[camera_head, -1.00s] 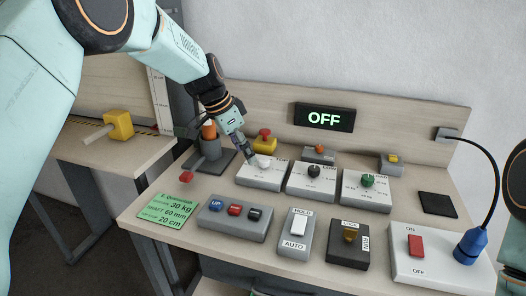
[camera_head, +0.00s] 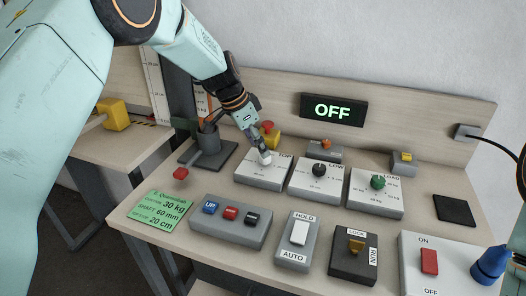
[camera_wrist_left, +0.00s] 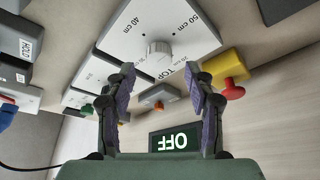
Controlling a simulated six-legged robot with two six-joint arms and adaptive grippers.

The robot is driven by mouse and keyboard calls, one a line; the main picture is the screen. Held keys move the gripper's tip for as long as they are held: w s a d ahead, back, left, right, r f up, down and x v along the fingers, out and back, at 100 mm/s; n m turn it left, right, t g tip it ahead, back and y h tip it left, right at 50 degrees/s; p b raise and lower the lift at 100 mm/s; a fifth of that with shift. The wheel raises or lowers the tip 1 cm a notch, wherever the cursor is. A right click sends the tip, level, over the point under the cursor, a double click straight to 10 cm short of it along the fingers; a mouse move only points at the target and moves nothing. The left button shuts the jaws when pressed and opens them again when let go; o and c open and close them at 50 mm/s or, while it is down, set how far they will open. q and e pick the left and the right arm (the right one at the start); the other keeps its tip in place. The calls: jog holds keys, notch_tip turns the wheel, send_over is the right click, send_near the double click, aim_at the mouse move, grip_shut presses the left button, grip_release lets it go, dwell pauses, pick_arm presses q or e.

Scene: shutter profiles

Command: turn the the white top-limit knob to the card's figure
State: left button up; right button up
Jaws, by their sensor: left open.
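The white top-limit knob (camera_head: 265,158) sits on a grey-white box (camera_head: 256,177) marked TOP, at the left of a row of three dial boxes. In the left wrist view the knob (camera_wrist_left: 158,52) lies ahead between the fingertips, with 40 cm and 50 cm marks on its panel; its pointer is too small to read. My left gripper (camera_head: 259,148) is open and empty, just above and behind the knob; contact cannot be told. Its two fingers (camera_wrist_left: 160,75) stand apart in the wrist view. The green card (camera_head: 160,208) shows 30 kg, 60 mm and 20 cm.
Black LOW (camera_head: 319,170) and green LOAD (camera_head: 378,182) knobs stand to the right. A red-topped yellow button (camera_head: 270,136) is close behind the gripper. A button box (camera_head: 231,220) and switches stand in front. The display (camera_head: 333,111) reads OFF.

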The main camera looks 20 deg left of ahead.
pick_arm(q)
jog(key=x, duration=0.3)
jog(key=shift+d+f, duration=0.15)
jog(key=shift+w+d+f, duration=0.1)
jog(key=shift+d+f, duration=0.05)
jog(key=shift+f, duration=0.05)
jog(key=shift+c, duration=0.4)
jog(key=c, duration=0.5)
grip_shut()
